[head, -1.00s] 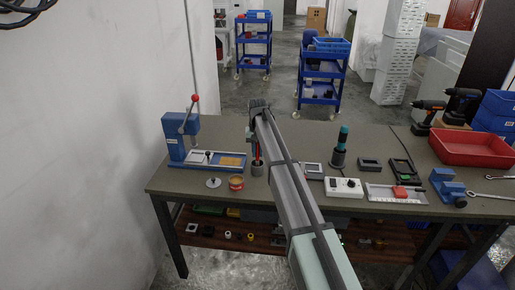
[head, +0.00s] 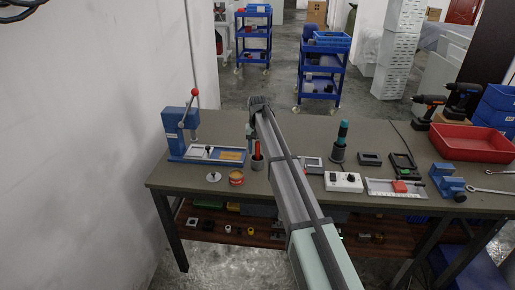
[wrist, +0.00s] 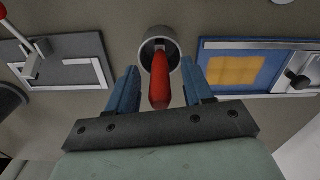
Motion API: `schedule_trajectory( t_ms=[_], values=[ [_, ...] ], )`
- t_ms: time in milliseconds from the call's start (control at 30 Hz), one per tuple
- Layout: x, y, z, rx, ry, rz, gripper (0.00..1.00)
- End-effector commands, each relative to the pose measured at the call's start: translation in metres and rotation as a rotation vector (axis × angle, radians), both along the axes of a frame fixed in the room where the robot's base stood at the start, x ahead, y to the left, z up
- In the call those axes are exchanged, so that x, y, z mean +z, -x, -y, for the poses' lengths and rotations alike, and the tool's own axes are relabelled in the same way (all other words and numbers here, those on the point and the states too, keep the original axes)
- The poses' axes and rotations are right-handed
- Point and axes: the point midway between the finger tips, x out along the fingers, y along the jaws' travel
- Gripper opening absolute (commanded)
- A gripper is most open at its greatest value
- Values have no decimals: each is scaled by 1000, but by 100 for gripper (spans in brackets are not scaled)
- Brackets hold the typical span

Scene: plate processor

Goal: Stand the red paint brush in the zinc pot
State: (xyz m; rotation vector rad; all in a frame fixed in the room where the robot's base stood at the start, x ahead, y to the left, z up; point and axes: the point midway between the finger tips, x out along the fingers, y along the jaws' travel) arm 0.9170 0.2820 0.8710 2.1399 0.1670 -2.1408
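The red paint brush (head: 257,149) stands in the grey zinc pot (head: 257,164) on the bench, its red handle sticking up. In the wrist view the red handle (wrist: 160,82) points toward the camera, its far end inside the round mouth of the pot (wrist: 147,47). My gripper (wrist: 160,88) is open, with one blue finger on each side of the handle and a visible gap to both. In the head view my gripper (head: 251,132) is beside the brush and partly hidden by my arm. The lower part of the brush is hidden inside the pot.
A blue press (head: 178,130) with a tray stands to the left. An open round tin (head: 236,177) and a small disc with a knob (head: 214,177) are near the front edge. A dark holder with a teal-topped tool (head: 338,150) and a red bin (head: 470,142) are to the right.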

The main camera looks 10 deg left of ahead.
Motion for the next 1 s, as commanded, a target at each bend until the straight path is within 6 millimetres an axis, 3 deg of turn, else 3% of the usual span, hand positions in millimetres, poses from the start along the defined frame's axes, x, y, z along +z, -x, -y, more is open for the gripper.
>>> schedule_trajectory(
  t_ms=[367, 1000],
  values=[
    [8, 0, 0, 0, 0, 1, 51],
    [118, -1, 0, 0, 0, 1, 51]
  ],
)
